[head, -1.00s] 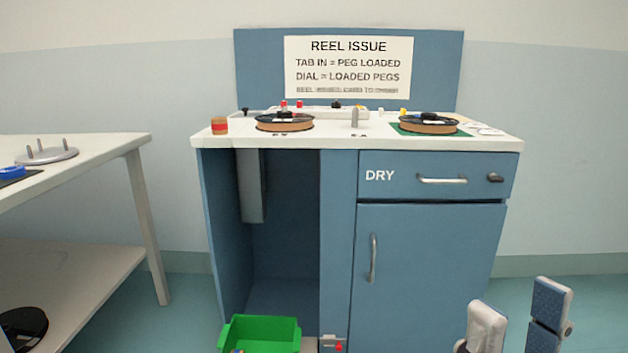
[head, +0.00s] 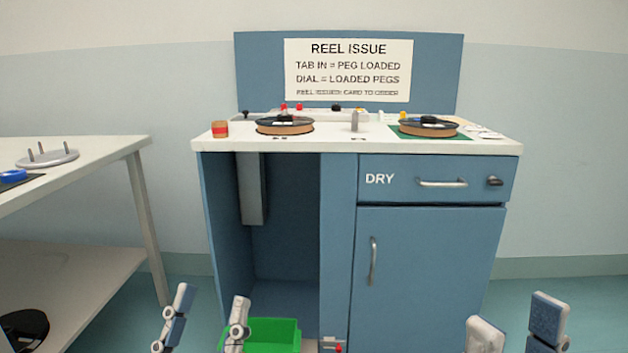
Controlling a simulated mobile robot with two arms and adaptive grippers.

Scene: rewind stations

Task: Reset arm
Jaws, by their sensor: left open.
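My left gripper (head: 209,300) shows at the bottom left, in front of the cabinet's open bay. Its two fingers stand apart with nothing between them, and one finger overlaps the left part of the green bin (head: 275,333). My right gripper (head: 516,318) shows at the bottom right, in front of the cabinet door (head: 425,270). Its fingers are apart and empty, with their lower parts cut off by the picture edge. Both grippers are well below the cabinet's white top (head: 340,148).
On the top are a left reel (head: 285,128), a right reel (head: 428,129) on a green mat, a grey peg (head: 355,122) and a red-and-tan roll (head: 220,131). A white table (head: 95,150) with a pegged disc (head: 48,160) stands left. The DRY drawer (head: 430,181) is shut.

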